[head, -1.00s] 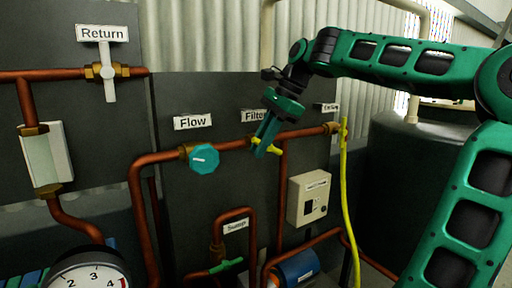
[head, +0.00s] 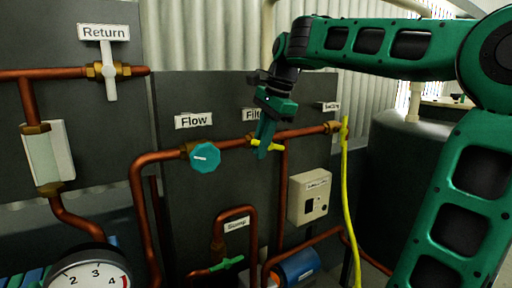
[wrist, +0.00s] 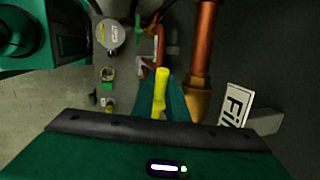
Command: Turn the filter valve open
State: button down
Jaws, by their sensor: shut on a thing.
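The filter valve has a yellow handle (head: 275,147) on the copper pipe, below the partly hidden Filter label (head: 250,115). My gripper (head: 264,148) points down at this valve from above and is shut on the yellow handle. In the wrist view the yellow handle (wrist: 160,92) sticks out at the teal fingers (wrist: 172,100), beside the copper pipe and its brass fitting. The wrist view also shows part of the Filter label (wrist: 235,103). The fingers hide part of the handle in the head view.
A teal round Flow knob (head: 204,157) sits just left of my gripper. A yellow hose (head: 348,200) hangs to the right, near a beige box (head: 310,196). A green Sump valve (head: 228,263) and a blue cylinder (head: 297,267) are below. A grey panel stands close behind.

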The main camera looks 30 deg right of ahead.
jog(key=shift+w+f+h, duration=0.15)
jog(key=shift+h, duration=1.25)
jog(key=shift+f+h, duration=0.15)
jog(key=shift+h, duration=0.25)
jog(key=c, duration=2)
grip_release()
jog(key=shift+f, duration=0.1)
